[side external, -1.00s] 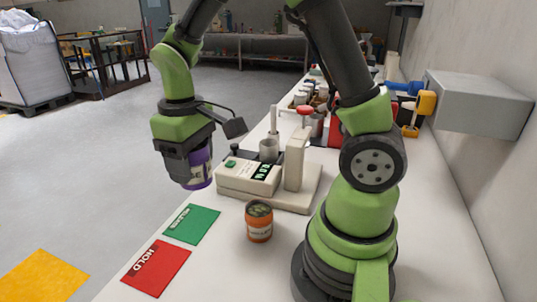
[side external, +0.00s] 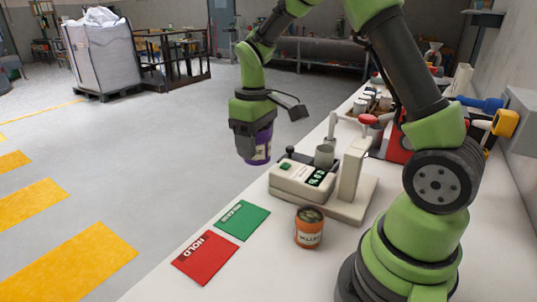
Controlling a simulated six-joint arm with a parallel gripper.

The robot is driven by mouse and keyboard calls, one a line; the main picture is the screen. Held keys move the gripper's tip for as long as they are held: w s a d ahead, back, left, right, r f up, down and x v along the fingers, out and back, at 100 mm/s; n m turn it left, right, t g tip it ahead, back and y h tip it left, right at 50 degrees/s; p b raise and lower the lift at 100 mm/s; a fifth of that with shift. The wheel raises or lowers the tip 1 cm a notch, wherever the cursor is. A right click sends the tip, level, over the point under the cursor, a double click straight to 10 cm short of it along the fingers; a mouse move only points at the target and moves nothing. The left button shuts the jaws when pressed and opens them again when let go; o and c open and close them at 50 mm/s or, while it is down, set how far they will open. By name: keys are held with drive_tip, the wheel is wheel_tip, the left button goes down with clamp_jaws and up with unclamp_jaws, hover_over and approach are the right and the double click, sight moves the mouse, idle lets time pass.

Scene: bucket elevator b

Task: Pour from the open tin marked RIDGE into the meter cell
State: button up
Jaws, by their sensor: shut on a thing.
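My gripper (side external: 251,138) is shut on a purple tin (side external: 260,150) with a pale label. It holds the tin roughly upright in the air, just left of the bench-top meter. The tin's label is too small to read and its top is hidden by the gripper. The meter (side external: 299,182) is a cream instrument with a green button and a lit green display. A grey cylindrical cup (side external: 324,155), apparently the meter cell, stands open at its back. An orange tin (side external: 309,228) with a dark top stands upright on the bench in front; its label is not clearly legible.
A green card (side external: 242,219) and a red card marked HOLD (side external: 204,257) lie on the bench's left edge. A cream post (side external: 353,168) rises right of the cup. Several jars and a red box crowd the bench behind. Open floor lies left.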

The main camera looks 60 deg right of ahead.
drive_tip(key=d+f, duration=0.3)
drive_tip(key=d, duration=1.7)
drive_tip(key=s+d+f, duration=0.3)
drive_tip(key=s+d, duration=0.7)
drive_tip(key=d, duration=0.4)
drive_tip(key=shift+s+f+m, duration=0.3)
drive_tip(key=shift+s+f, duration=0.1)
drive_tip(key=shift+w+a+f+g+h, duration=0.2)
drive_tip(key=shift+a+f+g+h, duration=0.2)
drive_tip(key=shift+h, duration=0.4)
drive_tip(key=shift+w+a+f+h, duration=0.15)
drive_tip(key=shift+a+f+h, duration=0.3)
drive_tip(key=shift+f+h, duration=0.2)
drive_tip(key=shift+a+f, duration=0.1)
drive_tip(key=shift+f, duration=0.05)
